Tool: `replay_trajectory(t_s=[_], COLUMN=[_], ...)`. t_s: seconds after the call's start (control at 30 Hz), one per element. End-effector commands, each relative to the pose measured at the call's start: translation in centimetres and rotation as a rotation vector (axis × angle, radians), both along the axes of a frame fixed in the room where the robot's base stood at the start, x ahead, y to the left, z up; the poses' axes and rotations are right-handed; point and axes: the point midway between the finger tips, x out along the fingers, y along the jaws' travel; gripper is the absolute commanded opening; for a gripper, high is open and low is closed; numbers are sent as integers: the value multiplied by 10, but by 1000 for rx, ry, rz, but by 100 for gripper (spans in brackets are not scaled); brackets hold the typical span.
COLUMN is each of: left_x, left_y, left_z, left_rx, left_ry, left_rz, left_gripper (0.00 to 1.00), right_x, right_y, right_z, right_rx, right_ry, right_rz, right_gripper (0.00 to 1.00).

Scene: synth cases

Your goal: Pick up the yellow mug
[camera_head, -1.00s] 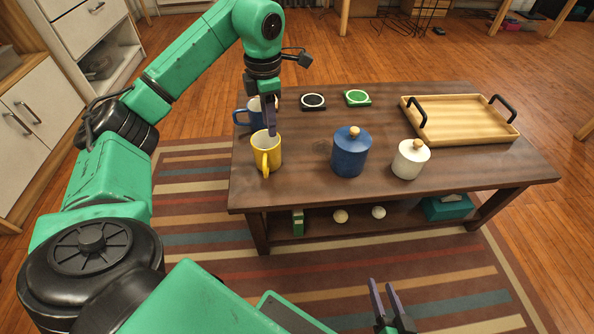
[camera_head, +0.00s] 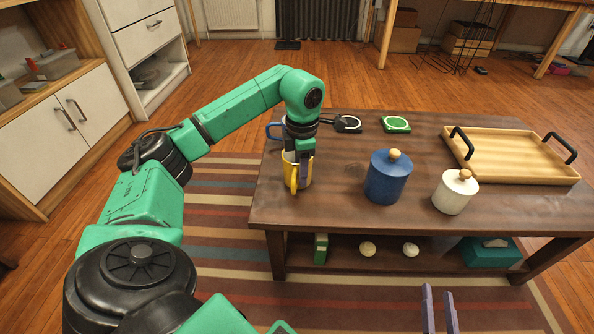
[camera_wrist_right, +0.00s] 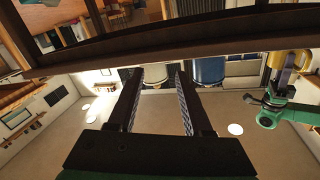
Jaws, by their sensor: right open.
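The yellow mug (camera_head: 292,176) stands upright near the left end of the dark wooden table (camera_head: 330,210), its handle toward me. My left gripper (camera_head: 304,164) points down at the mug from above, its fingers at the mug's rim and partly hidden. I cannot tell whether the fingers are around the wall or inside, or whether they grip it. My right gripper (camera_head: 439,310) is open and empty, low in front of the table. In the right wrist view the open fingers (camera_wrist_right: 158,95) show with nothing between them, and the yellow mug (camera_wrist_right: 288,60) appears at the right edge.
The lower shelf holds a teal box (camera_head: 490,252).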

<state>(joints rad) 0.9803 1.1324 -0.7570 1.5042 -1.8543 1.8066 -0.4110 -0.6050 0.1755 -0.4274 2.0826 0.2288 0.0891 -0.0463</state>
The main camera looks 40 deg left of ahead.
Motion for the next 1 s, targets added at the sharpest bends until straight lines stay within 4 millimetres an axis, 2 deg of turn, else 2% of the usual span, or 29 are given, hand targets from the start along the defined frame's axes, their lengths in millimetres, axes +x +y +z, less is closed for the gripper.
replay_trajectory(t_s=[0.2, 0.4, 0.53, 0.73, 0.77, 0.8, 0.87, 1.0], left_x=[0, 0, 0, 0, 0, 0, 0, 0], left_y=[0, 0, 0, 0, 0, 0, 0, 0], left_z=[-12, -20, -22, -22, -22, -22, -22, -22], left_rx=[0, 0, 0, 0, 0, 0, 0, 0], left_ry=[0, 0, 0, 0, 0, 0, 0, 0], left_rz=[1, 1, 2, 2, 2, 2, 2, 2], left_gripper=[40, 40, 40, 40, 36, 21, 0, 0], right_x=[26, 40, 43, 43, 43, 43, 43, 43], right_y=[-4, -9, -10, -10, -10, -10, -10, -10], right_z=[54, 103, 119, 121, 121, 121, 121, 121], right_rx=[25, 49, 56, 56, 57, 57, 57, 57], right_ry=[-167, -312, -358, -362, -362, -362, -362, -361], right_rz=[-25, -46, -53, -53, -53, -53, -53, -52], right_gripper=[50, 50, 50, 50, 50, 50, 50, 50])
